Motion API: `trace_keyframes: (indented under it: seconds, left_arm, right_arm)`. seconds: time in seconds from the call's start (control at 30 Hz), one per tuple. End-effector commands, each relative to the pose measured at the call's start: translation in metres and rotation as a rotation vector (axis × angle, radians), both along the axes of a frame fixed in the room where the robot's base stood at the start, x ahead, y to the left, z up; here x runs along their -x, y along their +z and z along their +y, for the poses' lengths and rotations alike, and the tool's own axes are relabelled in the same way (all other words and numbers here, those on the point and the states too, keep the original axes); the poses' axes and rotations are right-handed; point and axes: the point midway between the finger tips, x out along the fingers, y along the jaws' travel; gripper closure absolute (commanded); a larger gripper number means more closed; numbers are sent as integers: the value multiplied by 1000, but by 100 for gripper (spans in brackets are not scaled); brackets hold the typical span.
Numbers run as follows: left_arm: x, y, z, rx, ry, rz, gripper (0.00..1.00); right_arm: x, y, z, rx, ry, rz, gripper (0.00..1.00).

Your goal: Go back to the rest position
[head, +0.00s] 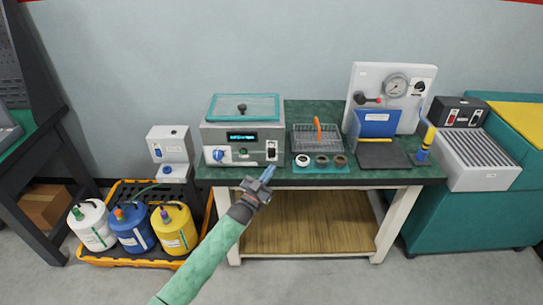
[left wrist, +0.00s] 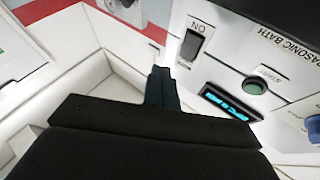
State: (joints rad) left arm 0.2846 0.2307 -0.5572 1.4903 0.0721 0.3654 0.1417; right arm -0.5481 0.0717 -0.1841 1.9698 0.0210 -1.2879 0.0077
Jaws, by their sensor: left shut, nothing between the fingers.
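My left gripper (head: 267,173) is in front of the ultrasonic bath (head: 222,134), close to the lower right of its front panel. Its fingers are together with nothing between them. In the left wrist view the shut dark fingers (left wrist: 162,88) point at the bath's panel, near a rocker switch (left wrist: 197,43) marked ON. A lit blue display (left wrist: 228,104) and a round green button (left wrist: 255,87) show beside it. My right gripper is in neither view.
A wire basket (head: 317,140) with an orange handle and several small round parts stand right of the bath on the green bench (head: 299,110). A gauge panel (head: 396,92) stands further right. Several jugs (head: 135,228) sit in an orange tray on the floor at left.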

Motion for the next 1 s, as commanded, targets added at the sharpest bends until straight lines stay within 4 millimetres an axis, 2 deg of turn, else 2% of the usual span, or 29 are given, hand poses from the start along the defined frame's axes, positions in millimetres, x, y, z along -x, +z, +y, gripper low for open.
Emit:
trace_keyframes:
  seconds: [0.13, 0.57, 0.67, 0.77, 0.87, 1.0]
  left_arm:
    - [10, 2, 0, 1, 0, 1, 100]
    - [10, 1, 0, -1, 0, 1, 100]
    - [13, -7, 1, -6, 9, 24, 100]
    - [21, -34, 6, -26, 37, 96, 100]
    - [39, -77, 13, -61, 80, 220, 100]
    - [76, -148, 30, -124, 149, 433, 100]
  right_arm:
    - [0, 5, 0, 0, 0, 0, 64]
    - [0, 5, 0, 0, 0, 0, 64]
    - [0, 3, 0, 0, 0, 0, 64]
    - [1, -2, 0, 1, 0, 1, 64]
    - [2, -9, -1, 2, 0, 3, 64]
    - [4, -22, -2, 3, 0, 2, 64]
